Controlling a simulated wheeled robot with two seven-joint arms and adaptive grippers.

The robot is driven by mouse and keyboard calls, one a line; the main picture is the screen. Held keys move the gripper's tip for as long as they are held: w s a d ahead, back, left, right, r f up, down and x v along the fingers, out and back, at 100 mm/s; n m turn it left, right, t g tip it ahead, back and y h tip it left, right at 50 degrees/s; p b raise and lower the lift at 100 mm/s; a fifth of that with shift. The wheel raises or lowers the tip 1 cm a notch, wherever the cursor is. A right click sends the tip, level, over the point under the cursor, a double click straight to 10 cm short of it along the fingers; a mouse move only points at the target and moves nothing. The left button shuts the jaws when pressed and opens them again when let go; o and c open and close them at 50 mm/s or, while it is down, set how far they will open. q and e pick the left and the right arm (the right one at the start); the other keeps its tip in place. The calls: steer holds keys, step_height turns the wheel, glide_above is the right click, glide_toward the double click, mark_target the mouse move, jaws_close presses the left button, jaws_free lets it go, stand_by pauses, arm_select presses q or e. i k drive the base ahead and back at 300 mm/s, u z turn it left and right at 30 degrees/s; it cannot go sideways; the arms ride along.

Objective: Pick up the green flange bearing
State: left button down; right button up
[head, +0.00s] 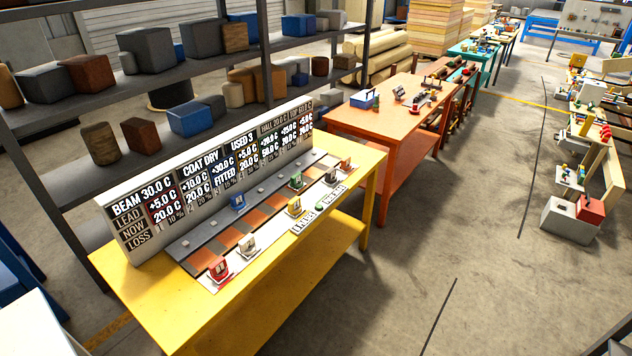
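A small green piece (296,181), which looks like the green flange bearing, stands upright on the strip of grey and orange-brown patches on the yellow table (270,292). It is too small to make out its details. A blue piece (238,202) stands to its left, a yellow piece (295,206) just in front of it, and a red piece (219,268) and a white piece (247,245) nearer the front left. An orange piece (345,165) is at the far right end. Neither of my grippers is in view.
A long display board (135,213) with number panels stands behind the pieces. Shelves with blocks (145,48) rise behind the table. An orange table (385,125) stands beyond it. The floor (480,230) to the right is mostly clear.

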mark_target(296, 183)
steer(key=z, duration=0.55)
steer(key=i, duration=1.45)
steer(key=u, duration=0.2)
